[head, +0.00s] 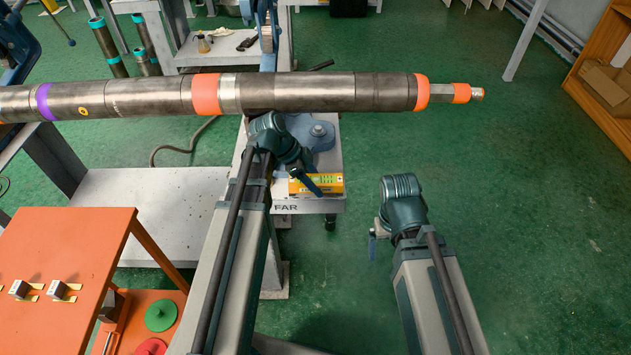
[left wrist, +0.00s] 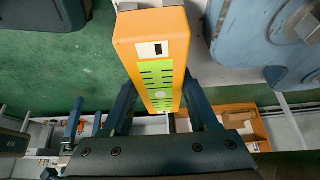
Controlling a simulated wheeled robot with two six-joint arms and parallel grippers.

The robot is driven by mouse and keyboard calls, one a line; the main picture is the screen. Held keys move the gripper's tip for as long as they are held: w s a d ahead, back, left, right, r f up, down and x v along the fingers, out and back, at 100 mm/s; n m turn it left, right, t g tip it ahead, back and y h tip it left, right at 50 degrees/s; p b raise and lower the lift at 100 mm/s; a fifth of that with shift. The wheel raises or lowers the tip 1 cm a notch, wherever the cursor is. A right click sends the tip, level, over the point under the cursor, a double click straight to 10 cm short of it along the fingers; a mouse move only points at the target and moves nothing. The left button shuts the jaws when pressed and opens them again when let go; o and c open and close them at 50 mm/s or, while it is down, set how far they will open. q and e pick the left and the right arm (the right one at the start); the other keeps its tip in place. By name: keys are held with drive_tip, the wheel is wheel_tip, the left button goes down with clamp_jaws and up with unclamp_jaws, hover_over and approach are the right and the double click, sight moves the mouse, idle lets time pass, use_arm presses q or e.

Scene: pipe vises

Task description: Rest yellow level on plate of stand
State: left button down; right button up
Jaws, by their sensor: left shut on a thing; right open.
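The yellow level (head: 318,185), a small orange-yellow box with a green face, is at the front edge of the grey plate (head: 285,206) marked FAR on the stand. My left gripper (head: 307,183) is shut on the level. In the left wrist view the level (left wrist: 152,45) sits between the two fingers (left wrist: 160,100), its far end pointing away from my wrist. I cannot tell whether it touches the plate. My right gripper (head: 377,238) is over the green floor, right of the stand; it is open and holds nothing visible.
A long grey pipe (head: 300,92) with orange bands crosses above the stand. A blue vise base (head: 318,130) stands on the plate behind the level. An orange table (head: 60,250) is at the lower left. Green floor is free on the right.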

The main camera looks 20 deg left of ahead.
use_arm(q)
drive_tip(key=shift+f, duration=0.15)
drive_tip(key=shift+c, duration=0.4)
unclamp_jaws()
drive_tip(key=shift+r, duration=0.2)
drive_tip(key=shift+r+p, duration=3.4)
drive_tip(key=shift+p, duration=0.1)
